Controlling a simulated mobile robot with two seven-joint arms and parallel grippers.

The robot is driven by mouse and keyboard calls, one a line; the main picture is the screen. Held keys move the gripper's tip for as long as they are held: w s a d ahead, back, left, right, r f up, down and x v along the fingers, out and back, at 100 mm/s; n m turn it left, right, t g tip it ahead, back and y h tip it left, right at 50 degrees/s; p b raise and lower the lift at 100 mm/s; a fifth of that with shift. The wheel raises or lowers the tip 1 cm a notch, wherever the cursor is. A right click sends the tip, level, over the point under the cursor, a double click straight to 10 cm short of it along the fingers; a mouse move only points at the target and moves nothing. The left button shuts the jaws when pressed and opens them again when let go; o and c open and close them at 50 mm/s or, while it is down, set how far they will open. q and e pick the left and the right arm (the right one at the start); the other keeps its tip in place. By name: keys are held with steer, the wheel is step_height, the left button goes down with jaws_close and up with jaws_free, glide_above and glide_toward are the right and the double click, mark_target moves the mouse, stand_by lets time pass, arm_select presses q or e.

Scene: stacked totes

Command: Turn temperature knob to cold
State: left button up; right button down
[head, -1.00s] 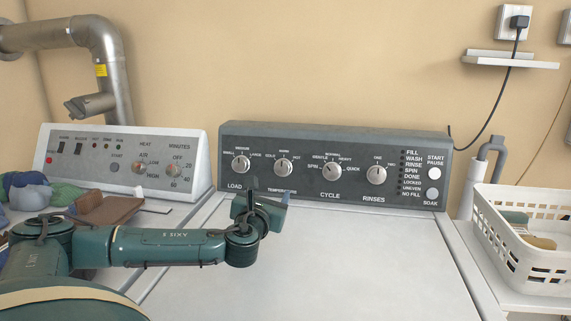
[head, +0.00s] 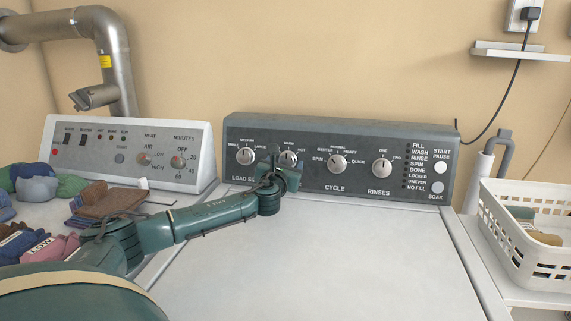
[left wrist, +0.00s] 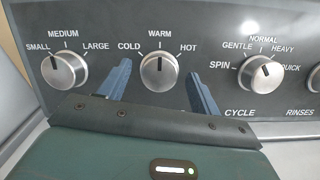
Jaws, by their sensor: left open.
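The temperature knob (left wrist: 159,73) is a round silver dial on the dark washer panel. In the left wrist view its pointer stands up at WARM, with COLD at its left and HOT at its right. My left gripper (left wrist: 160,85) is open, with one blue finger on each side of the knob's lower part. Whether the fingers touch the knob I cannot tell. In the head view the left gripper (head: 284,172) is in front of the temperature knob (head: 289,157) and covers its lower part and label. My right gripper is not in view.
The load knob (left wrist: 64,70) is close on the left and the cycle knob (left wrist: 262,73) on the right. The washer lid (head: 330,255) is clear. A white basket (head: 525,245) stands at the right; folded cloths (head: 105,200) lie at the left.

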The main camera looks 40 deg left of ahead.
arm_select(q)
steer(key=shift+w+a, duration=0.1)
steer(key=shift+w, duration=0.1)
steer(key=shift+c, duration=0.4)
steer(key=c, duration=0.9)
